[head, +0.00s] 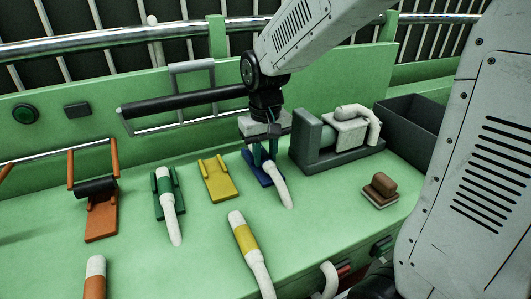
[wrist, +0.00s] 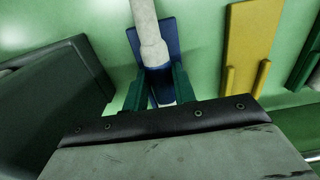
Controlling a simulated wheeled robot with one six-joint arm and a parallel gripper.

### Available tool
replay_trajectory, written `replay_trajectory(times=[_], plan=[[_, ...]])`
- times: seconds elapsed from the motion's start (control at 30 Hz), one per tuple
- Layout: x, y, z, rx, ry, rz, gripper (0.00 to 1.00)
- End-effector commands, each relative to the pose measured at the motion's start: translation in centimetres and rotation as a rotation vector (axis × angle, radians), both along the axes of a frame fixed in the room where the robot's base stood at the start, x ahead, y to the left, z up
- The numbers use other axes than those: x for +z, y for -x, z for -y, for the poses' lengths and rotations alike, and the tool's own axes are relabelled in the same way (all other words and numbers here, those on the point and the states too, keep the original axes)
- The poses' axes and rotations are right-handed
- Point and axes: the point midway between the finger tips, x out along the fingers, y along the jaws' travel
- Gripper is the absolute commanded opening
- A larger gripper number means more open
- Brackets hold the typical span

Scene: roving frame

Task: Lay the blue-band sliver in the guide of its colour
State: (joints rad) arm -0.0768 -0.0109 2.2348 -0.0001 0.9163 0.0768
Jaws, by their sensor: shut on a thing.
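The blue-band sliver is a white, rope-like strand (head: 284,192) with a blue band. My gripper (head: 261,157) points down at the blue guide (head: 251,162) and is shut on the sliver at its band. In the wrist view the green fingers (wrist: 158,88) stand on either side of the blue band (wrist: 157,76). The white strand (wrist: 146,22) runs up from there, along the left side of the blue guide (wrist: 169,38). The sliver is over or in the guide; whether it rests on the guide's floor is hidden by the fingers.
Left of the blue guide stand an empty yellow guide (head: 220,184), a green guide (head: 179,183) holding a green-band sliver (head: 170,210), and an orange guide (head: 101,220). A yellow-band sliver (head: 245,240) lies in front. A grey machine (head: 318,160) stands close on the right.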

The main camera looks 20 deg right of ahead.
Motion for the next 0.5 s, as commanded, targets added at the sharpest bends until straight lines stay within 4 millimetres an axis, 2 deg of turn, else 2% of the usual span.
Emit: replay_trajectory(times=[0.47, 0.5], plan=[[-0.80, 0.02, 0.00, 0.000, 0.000, -0.001, 0.04], [-0.80, 0.01, 0.00, 0.000, 0.000, -0.001, 0.35]])
